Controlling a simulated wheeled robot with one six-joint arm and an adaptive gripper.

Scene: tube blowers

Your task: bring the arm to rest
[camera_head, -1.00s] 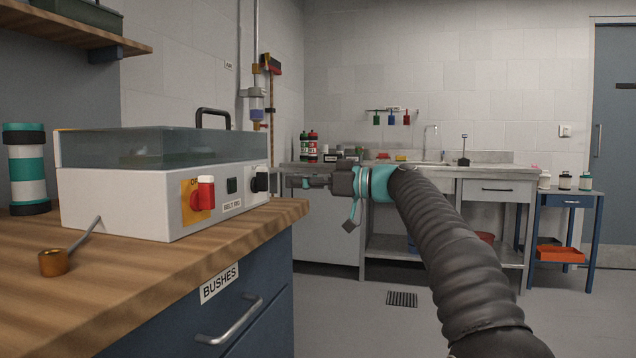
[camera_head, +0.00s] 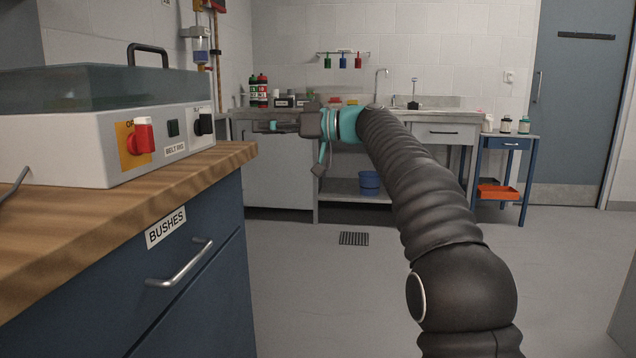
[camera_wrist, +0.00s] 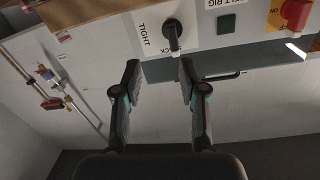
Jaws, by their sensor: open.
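My gripper (camera_head: 268,127) is at the end of my dark ribbed arm, stretched forward and pointing left in the head view. In the wrist view my gripper (camera_wrist: 160,75) has its two fingers apart with nothing between them. The white machine (camera_head: 80,150) with a clear lid stands on the wooden worktop to its left. In the wrist view the machine's black knob (camera_wrist: 173,32), labelled TIGHT at one side, lies just beyond the fingertips. I see a gap between fingers and knob, but its size is hard to tell.
The worktop edge (camera_head: 215,160) and blue BUSHES cabinet (camera_head: 190,260) are at the left. A grey sink bench (camera_head: 430,160) stands at the back, with a small blue table (camera_head: 505,145) to its right. The floor (camera_head: 340,290) between is clear.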

